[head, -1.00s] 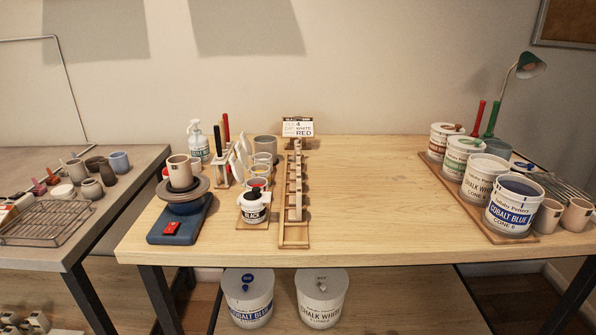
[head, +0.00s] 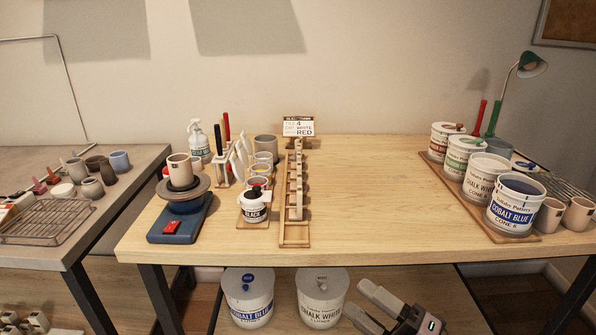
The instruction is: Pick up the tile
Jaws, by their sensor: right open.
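A long wooden rack (head: 295,235) stands on the wooden table, left of its middle. Several small pale tiles (head: 298,185) appear to stand in a row along it; they overlap, so I cannot tell them apart clearly. A small sign (head: 298,128) behind the rack reads something like tile 4, white and red. My right gripper (head: 356,297) is at the bottom of the head view, low in front of the table edge, with its fingers apart and nothing between them. It is well away from the rack. My left gripper is not in view.
Large glaze buckets (head: 515,204) stand on a board at the right. The table between is clear. Lidded buckets (head: 322,298) sit below.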

